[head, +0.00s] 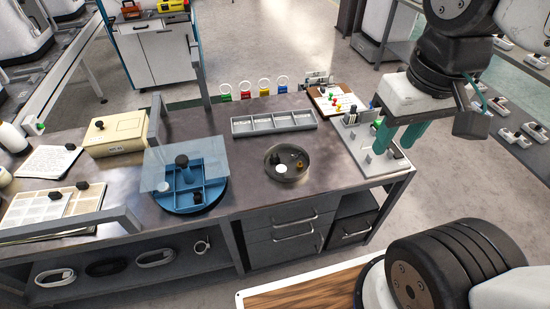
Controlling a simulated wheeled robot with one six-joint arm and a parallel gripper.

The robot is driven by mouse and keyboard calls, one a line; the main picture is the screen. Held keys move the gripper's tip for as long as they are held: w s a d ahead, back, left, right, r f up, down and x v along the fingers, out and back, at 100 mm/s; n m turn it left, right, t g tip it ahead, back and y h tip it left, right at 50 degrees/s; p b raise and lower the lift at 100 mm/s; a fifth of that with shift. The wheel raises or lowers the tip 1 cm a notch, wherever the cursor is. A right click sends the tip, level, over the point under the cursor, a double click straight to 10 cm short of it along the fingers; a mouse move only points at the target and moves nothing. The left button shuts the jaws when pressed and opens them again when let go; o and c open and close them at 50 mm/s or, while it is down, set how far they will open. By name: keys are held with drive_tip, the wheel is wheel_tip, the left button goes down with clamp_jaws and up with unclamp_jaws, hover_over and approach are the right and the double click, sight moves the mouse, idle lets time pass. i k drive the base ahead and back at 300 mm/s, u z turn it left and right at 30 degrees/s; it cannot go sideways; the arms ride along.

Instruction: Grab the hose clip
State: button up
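I cannot tell for certain which thing is the hose clip. A round grey dish (272,173) on the workbench holds a white disc (282,169) and several small dark and brass-coloured pieces (299,164), too small to identify. My gripper (398,137) has two teal fingers, pointing down and apart, over the right end of the bench. I see nothing between them. The gripper is to the right of the dish and hides part of the grey plate below.
A blue round organizer (208,197) with a clear sheet (160,167) stands left of the dish. A grey compartment tray (274,122) lies behind it. A clipboard (336,101) with pins and a grey fixture plate (364,149) are at right. Bare bench surrounds the dish.

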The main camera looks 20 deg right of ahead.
sight(277, 160)
drive_tip(key=z, duration=2.85)
drive_tip(key=k, duration=1.05)
drive_tip(key=u, duration=1.2)
